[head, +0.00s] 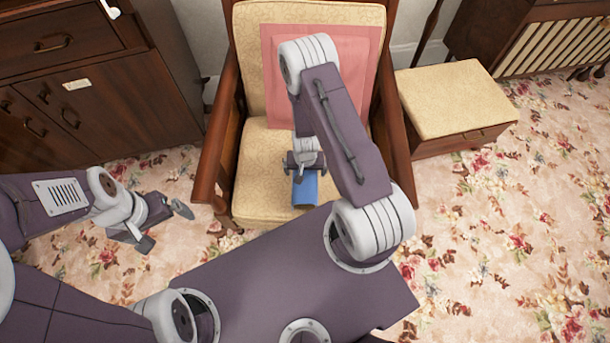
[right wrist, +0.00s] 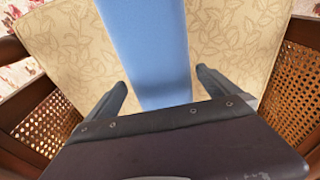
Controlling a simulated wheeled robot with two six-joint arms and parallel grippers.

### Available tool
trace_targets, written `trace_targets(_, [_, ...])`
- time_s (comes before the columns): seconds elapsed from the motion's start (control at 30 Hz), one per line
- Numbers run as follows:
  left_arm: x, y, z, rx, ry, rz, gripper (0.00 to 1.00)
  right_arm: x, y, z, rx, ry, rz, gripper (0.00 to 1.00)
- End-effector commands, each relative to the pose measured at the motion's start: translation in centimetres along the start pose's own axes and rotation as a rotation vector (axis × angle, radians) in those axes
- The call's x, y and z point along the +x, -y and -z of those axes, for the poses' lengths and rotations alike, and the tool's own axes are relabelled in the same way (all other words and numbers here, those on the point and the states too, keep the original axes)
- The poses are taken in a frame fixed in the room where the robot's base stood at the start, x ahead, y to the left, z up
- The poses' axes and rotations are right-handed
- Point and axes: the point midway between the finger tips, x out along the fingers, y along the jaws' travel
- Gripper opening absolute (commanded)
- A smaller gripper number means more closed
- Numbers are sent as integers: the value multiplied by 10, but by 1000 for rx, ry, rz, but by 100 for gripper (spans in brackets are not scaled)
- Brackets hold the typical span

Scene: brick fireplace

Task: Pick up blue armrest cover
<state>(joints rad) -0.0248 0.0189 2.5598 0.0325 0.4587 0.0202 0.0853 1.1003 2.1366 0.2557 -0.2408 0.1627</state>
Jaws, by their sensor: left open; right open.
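The blue armrest cover (head: 305,191) lies on the cream patterned seat of the armchair (head: 262,168), near its front edge. In the right wrist view the blue cover (right wrist: 148,45) runs as a flat strip from the top edge down between my fingers. My right gripper (head: 303,166) is open above the seat at the cover; in the wrist view its two fingers (right wrist: 160,82) stand on either side of the strip, with gaps. Whether the fingertips reach down to the cover's level I cannot tell. My left gripper (head: 166,226) is open and empty above the carpet left of the chair.
A pink cloth (head: 358,65) hangs over the chair's backrest. Wooden armrests with cane side panels (right wrist: 48,122) flank the seat. A dark wooden cabinet (head: 100,105) stands at left, a cushioned stool (head: 455,100) at right.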

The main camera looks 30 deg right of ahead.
Motion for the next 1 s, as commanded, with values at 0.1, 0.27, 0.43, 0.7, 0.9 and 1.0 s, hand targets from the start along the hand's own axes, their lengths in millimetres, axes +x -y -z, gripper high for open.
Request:
trace_targets(0.1, [13,0,-2,0,0,0,100,26,1,-1,0,2,-1,100])
trace_targets(0.27, [14,0,-2,0,0,0,100,34,2,0,0,0,0,100])
trace_targets(0.43, [14,0,-2,0,0,0,100,33,2,0,0,0,0,97])
trace_targets(0.7, [14,0,-2,0,0,0,100,33,2,0,-1,0,0,41])
trace_targets(0.9, [12,0,-1,0,0,0,100,31,2,0,-1,0,0,41])
trace_targets(1.0, [9,0,-1,0,0,0,100,24,2,1,0,0,0,41])
